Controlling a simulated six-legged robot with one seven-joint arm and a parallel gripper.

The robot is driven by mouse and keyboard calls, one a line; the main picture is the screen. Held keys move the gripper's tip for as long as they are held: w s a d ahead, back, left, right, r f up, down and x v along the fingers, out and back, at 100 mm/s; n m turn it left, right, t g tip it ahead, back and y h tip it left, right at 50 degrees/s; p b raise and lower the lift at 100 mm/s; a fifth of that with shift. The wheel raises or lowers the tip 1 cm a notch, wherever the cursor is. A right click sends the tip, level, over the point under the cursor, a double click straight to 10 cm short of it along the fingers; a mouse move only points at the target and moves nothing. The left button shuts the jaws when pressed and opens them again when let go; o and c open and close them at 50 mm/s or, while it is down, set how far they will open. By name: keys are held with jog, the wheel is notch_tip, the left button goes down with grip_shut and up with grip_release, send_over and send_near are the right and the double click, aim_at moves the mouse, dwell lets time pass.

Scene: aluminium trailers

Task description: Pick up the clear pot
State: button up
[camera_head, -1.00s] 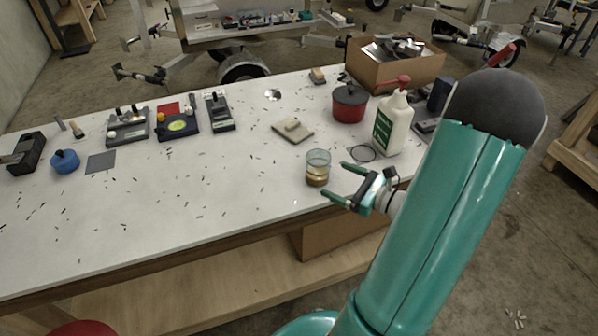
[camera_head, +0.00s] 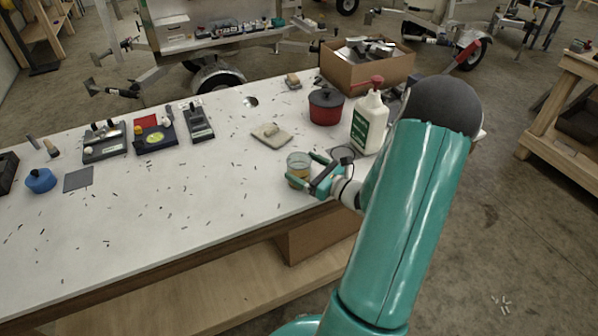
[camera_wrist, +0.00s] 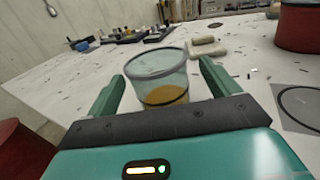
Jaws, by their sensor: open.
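The clear pot (camera_head: 298,166) is a small see-through cup with amber contents in its lower part. It stands upright near the front edge of the white table (camera_head: 150,221). My gripper (camera_head: 304,172) is open, with its green fingers on either side of the pot. In the wrist view the pot (camera_wrist: 158,76) stands between the two fingertips of my gripper (camera_wrist: 155,80), with a small gap visible on the right side. Whether the left finger touches it I cannot tell. The pot's lower front is partly hidden by the gripper body.
A white bottle with a red pump (camera_head: 369,122), a red pot with a dark lid (camera_head: 326,107) and a beige block on a pad (camera_head: 271,135) stand behind. A cardboard box (camera_head: 343,73) is at the back. The table left of the clear pot is mostly free.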

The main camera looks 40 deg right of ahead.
aim_at(294, 162)
jog(key=w, duration=0.4)
jog(key=shift+a, duration=0.35)
jog(key=c, duration=1.2)
jog(key=shift+o, duration=0.2)
jog(key=shift+r, duration=0.1)
jog(key=shift+r, duration=0.1)
